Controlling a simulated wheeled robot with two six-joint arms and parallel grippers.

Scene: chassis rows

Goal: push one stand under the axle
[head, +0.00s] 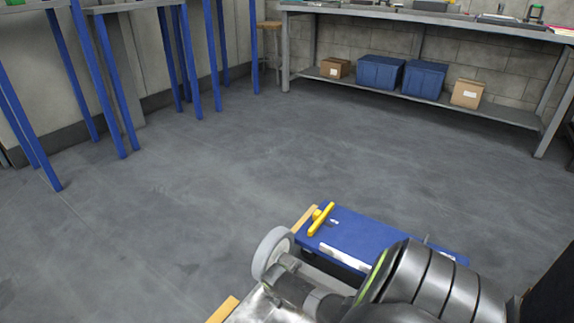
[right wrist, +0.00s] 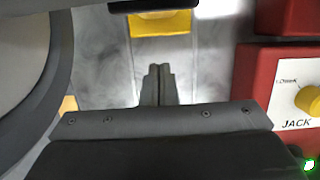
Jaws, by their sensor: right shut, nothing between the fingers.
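In the right wrist view my right gripper (right wrist: 157,82) is shut and empty, its two fingertips together above the grey floor. Ahead of the fingertips is a yellow block (right wrist: 160,22), which may be a stand; its upper part is hidden by a dark part at the top edge. I cannot tell whether that dark part is the axle. A large grey wheel (right wrist: 25,60) stands at the left. In the head view the wheel (head: 268,250) is beside a blue chassis (head: 375,230), and my right arm covers much of that area. My left gripper is not in view.
A red jack (right wrist: 290,85) with a yellow knob stands close to the right of my fingers. A yellow handle (head: 321,218) lies on the blue chassis. Pieces of wood (head: 222,310) are near the wheel. The floor (head: 180,200) beyond the chassis is clear up to the workbench (head: 420,95).

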